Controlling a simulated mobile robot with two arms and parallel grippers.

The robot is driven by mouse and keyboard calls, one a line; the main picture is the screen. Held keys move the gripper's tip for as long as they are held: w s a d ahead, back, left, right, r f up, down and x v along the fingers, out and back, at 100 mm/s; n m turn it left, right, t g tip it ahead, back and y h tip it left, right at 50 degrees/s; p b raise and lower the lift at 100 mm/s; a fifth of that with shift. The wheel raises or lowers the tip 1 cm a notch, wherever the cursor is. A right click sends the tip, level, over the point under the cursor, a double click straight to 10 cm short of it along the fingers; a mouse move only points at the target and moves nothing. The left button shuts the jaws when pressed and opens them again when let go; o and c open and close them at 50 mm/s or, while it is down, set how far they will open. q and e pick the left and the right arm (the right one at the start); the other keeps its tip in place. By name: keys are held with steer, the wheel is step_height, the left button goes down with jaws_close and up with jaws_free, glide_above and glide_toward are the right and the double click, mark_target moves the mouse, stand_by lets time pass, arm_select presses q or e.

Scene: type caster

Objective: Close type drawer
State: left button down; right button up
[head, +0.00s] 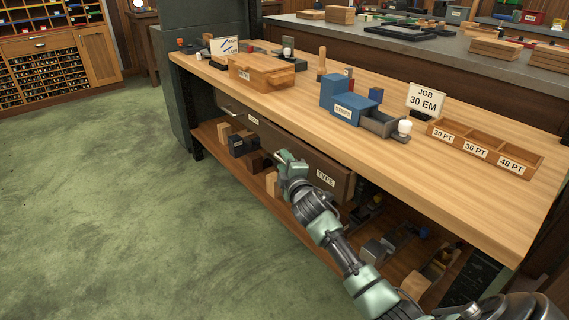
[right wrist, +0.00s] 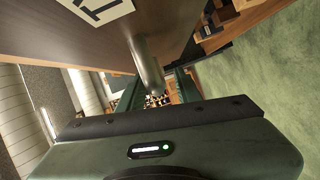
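The type drawer (head: 318,163) has a dark brown front with a TYPE label, under the workbench top in the head view. How far it stands out is hard to tell. In the right wrist view its front (right wrist: 100,55) fills the upper left, with part of the label showing. A round metal handle (right wrist: 148,65) sticks out from it. My right gripper (head: 284,155) is at the drawer front, left of the label. In the right wrist view its fingers (right wrist: 157,90) are apart on either side of the handle, with gaps showing. My left gripper is not in view.
The workbench top (head: 440,185) carries a wooden box (head: 262,70), a blue STRIPS box (head: 343,105) and a divided tray (head: 485,148). A lower shelf (head: 212,133) holds several blocks beneath the drawer. The green floor (head: 100,200) at the left is clear.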

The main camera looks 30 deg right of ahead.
jaws_close()
stand_by(1.3)
